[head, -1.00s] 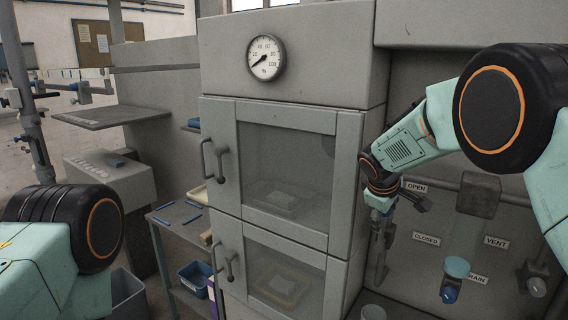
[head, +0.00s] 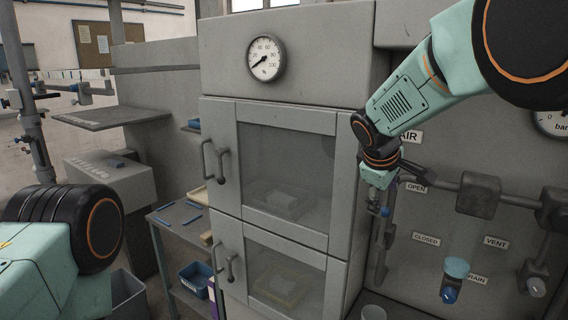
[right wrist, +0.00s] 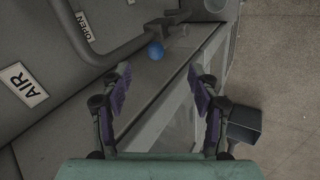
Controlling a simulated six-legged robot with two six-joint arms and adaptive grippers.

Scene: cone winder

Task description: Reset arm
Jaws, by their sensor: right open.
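My right arm comes in from the right in the head view. Its gripper (head: 390,185) points down in front of the grey valve panel (head: 425,265), just right of the cabinet. In the right wrist view the two purple-padded fingers of the right gripper (right wrist: 160,90) stand wide apart with nothing between them. A blue round knob (right wrist: 155,51) shows beyond the fingertips, apart from them. My left arm shows at the lower left of the head view, but its gripper is out of view.
A grey cabinet with two windowed doors (head: 228,150) and a gauge (head: 266,58) stands in the middle. Pipes and a valve with a pale blue top (head: 457,267) are on the panel. A blue bin (head: 194,279) sits on a shelf at the left.

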